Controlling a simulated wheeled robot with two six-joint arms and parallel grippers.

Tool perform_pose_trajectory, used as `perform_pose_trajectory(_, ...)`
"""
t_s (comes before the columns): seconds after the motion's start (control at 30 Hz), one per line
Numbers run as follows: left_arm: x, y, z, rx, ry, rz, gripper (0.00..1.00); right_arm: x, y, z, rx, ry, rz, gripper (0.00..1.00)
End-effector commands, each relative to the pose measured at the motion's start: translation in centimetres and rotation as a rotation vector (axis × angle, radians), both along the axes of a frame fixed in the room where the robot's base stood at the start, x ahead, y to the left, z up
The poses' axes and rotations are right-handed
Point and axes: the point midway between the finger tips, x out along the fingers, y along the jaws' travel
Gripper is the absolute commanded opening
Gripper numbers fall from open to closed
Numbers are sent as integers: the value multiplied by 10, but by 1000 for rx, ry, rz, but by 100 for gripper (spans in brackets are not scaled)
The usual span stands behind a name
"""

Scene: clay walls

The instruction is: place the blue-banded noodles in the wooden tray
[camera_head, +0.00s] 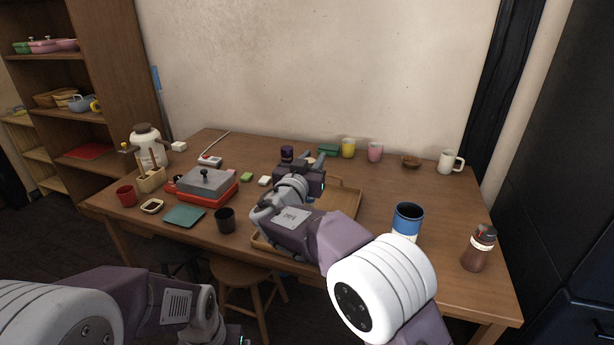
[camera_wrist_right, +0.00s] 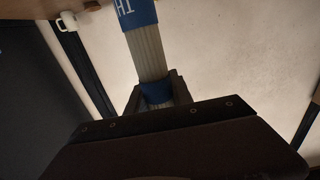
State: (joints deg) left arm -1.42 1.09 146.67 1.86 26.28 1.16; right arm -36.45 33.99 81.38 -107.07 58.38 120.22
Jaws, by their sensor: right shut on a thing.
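The blue-banded noodles (camera_wrist_right: 149,55) are a pale, ribbed bundle with blue bands, one of them lettered. In the right wrist view my right gripper (camera_wrist_right: 158,92) is shut on the bundle near one blue band. In the head view my right gripper (camera_head: 317,163) is over the far part of the wooden tray, and its arm hides much of the noodles and tray. The wooden tray (camera_head: 347,200) lies on the table with a raised rim. My left arm is low at the left, and its gripper (camera_head: 238,339) is mostly cut off by the bottom edge.
A blue can (camera_head: 407,221) and a brown bottle (camera_head: 478,248) stand right of the tray. A dark cup (camera_head: 225,220) and a red-and-grey appliance (camera_head: 207,186) are to its left. Cups (camera_head: 375,152) line the back. The table's right part is mostly clear.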

Motion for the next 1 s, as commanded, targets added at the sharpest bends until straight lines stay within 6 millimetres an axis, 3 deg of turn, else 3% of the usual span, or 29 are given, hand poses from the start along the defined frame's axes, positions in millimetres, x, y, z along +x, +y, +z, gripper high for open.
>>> perform_pose_trajectory(0.1, 0, 0, 3, 0, 0, 0, 88, 6, 14, -8, 0, -1, 1, 0)
perform_pose_trajectory(0.27, 0, 0, 2, 0, 0, 0, 88, 7, 17, -13, 0, -1, 0, 0)
perform_pose_trajectory(0.5, 0, 0, -5, 0, 0, 0, 88, 7, 16, -50, -1, 0, 0, 0)
perform_pose_trajectory(0.97, 0, 0, -12, 0, 0, 0, 88, 7, 16, -54, 1, -1, 0, 0)
perform_pose_trajectory(1.0, 0, 0, -12, 0, 0, 0, 88, 7, 16, -54, 1, -1, 0, 30)
